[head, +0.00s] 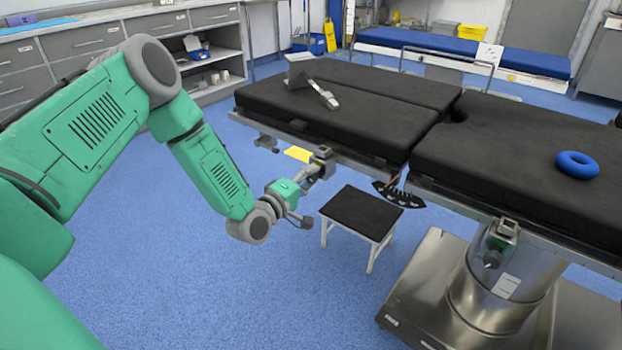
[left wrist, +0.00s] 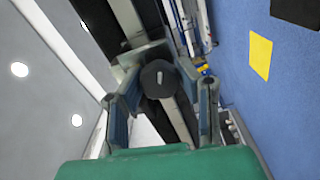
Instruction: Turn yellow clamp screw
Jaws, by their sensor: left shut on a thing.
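A grey clamp (head: 322,154) sits on the side rail of the black-padded operating table (head: 390,110). A flat yellow patch (head: 299,154) shows just left of it in the head view. My left gripper (head: 309,174) reaches the clamp from the front left. In the left wrist view, its two fingers stand on either side of a dark round screw knob (left wrist: 158,74), and the gripper is shut on it. A yellow square (left wrist: 260,55) lies on the blue floor in that view. The far side of the knob is hidden. My right gripper is not in view.
A second clamp (head: 500,237) hangs on the rail at the right, above the steel base (head: 470,290). A black-topped step stool (head: 361,213) stands below the table. The floor at front left is clear.

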